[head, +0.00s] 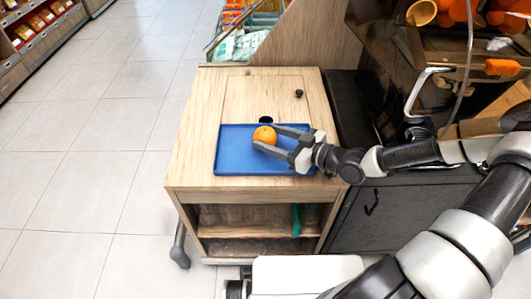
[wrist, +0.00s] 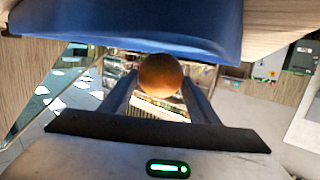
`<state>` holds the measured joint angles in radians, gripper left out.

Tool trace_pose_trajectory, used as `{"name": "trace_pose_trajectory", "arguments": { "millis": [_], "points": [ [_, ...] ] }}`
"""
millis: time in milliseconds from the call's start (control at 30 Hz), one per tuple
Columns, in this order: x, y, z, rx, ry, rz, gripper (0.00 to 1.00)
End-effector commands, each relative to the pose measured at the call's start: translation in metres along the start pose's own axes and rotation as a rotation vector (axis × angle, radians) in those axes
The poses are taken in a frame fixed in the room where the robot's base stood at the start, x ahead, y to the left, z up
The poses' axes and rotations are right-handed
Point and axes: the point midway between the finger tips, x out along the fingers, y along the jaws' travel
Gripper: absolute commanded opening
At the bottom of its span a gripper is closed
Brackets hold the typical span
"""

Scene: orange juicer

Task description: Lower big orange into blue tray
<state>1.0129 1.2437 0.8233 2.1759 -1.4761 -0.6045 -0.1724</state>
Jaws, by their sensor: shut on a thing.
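The big orange (head: 265,135) is between the fingertips of my gripper (head: 268,139), over the left-middle part of the blue tray (head: 233,163). My gripper reaches in from the right and is shut on the orange. In the wrist view, the orange (wrist: 160,75) sits between the two fingers, and the blue tray (wrist: 120,25) spans the top of the picture close by. The orange is at or just above the tray floor; I cannot tell whether it touches.
The tray lies on a wooden cabinet top (head: 190,160) with a small dark knob (head: 298,93) behind. A dark juicer machine with oranges (head: 476,12) stands to the right. Open tiled floor (head: 90,170) lies to the left.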

Motion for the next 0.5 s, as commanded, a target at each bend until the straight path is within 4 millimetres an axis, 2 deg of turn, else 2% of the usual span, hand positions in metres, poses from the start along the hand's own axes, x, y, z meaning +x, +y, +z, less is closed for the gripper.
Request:
{"name": "trace_pose_trajectory", "arguments": {
  "millis": [400,433,500],
  "points": [
    [0.0008,-0.0001,0.0028,0.000,0.001,0.000,0.29],
    [0.0008,-0.0001,0.0028,0.000,0.001,0.000,0.57],
    [0.0008,-0.0001,0.0029,0.000,0.001,0.000,0.69]
  ]
}}
